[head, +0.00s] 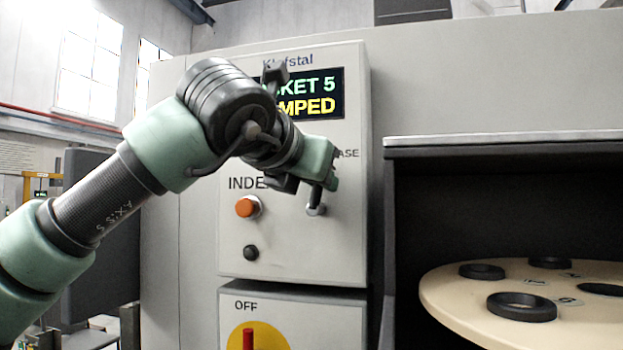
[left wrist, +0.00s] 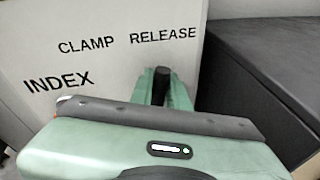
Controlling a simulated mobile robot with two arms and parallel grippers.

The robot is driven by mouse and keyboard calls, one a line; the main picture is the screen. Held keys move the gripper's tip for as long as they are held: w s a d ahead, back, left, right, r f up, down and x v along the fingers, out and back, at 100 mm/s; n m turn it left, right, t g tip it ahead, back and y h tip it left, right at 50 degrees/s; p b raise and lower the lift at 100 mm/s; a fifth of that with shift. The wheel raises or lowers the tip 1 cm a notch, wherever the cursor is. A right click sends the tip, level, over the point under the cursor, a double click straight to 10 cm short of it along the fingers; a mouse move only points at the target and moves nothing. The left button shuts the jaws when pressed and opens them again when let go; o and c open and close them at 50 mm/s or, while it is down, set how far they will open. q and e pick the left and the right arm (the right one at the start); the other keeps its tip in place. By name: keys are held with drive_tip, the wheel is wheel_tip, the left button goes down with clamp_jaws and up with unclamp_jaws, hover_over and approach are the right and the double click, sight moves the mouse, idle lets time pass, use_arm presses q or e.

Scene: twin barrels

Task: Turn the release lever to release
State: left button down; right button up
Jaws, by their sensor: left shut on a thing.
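The release lever (head: 316,209) is on the light grey control panel, right of the orange button; only a small metal part shows below my fingers. My left gripper (head: 324,183) is shut on the lever, its fingers covering most of it. From these views I cannot tell the lever's exact angle. My right gripper is out of view.
The display (head: 322,95) is partly covered by my arm; "KET 5" and "MPED" are readable. An orange button (head: 248,207) and a black knob (head: 251,253) sit left of the lever. A red handle (head: 248,339) is below. A round table (head: 455,300) stands in the right opening.

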use_arm(q)
drive_tip(key=m, duration=0.1)
drive_tip(key=d+m+y, duration=0.1)
drive_tip(key=m, duration=0.1)
drive_tip(key=shift+s+d+f+y, duration=0.3)
drive_tip(key=shift+d+f, duration=0.05)
drive_tip(key=shift+f, duration=0.05)
drive_tip(key=shift+s+d+f+m+y, duration=0.1)
drive_tip(key=shift+d+f+m+y, duration=0.25)
drive_tip(key=shift+m, duration=0.65)
drive_tip(key=c, duration=1.4)
unclamp_jaws()
drive_tip(key=shift+o, duration=0.2)
drive_tip(key=shift+s+a+r+b, duration=0.15)
drive_tip(key=shift+s+a+b, duration=0.05)
drive_tip(key=shift+s+b, duration=0.25)
drive_tip(key=b+v, duration=0.2)
drive_tip(key=v, duration=0.4)
drive_tip(key=shift+s, duration=0.45)
